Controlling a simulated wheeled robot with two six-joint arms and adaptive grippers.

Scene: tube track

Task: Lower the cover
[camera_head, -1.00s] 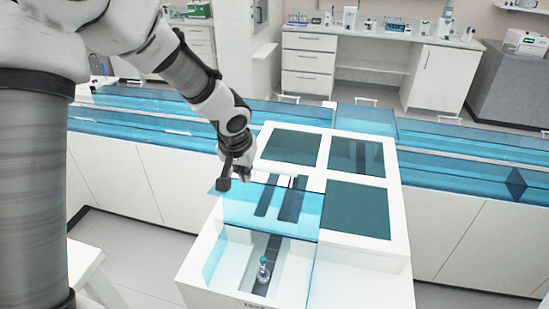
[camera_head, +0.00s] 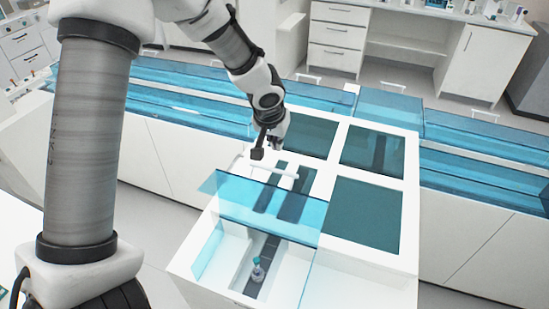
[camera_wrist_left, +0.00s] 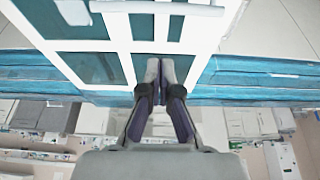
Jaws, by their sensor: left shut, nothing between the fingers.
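The cover (camera_head: 262,212) is a clear blue panel at the front left of the white machine, in the head view. It stands tilted up, with the bay in front of it open. A white bar handle (camera_head: 285,173) shows just beyond its upper edge. My left gripper (camera_head: 266,153) is shut and empty, just behind the handle and apart from the panel as far as I can tell. In the left wrist view its fingers (camera_wrist_left: 160,66) are together, with a white bar (camera_wrist_left: 157,7) beyond them. My right gripper is not in view.
A small tube with a teal cap (camera_head: 257,268) stands on the dark track in the open bay. Blue-covered tracks (camera_head: 480,180) run left and right. Lab benches stand behind.

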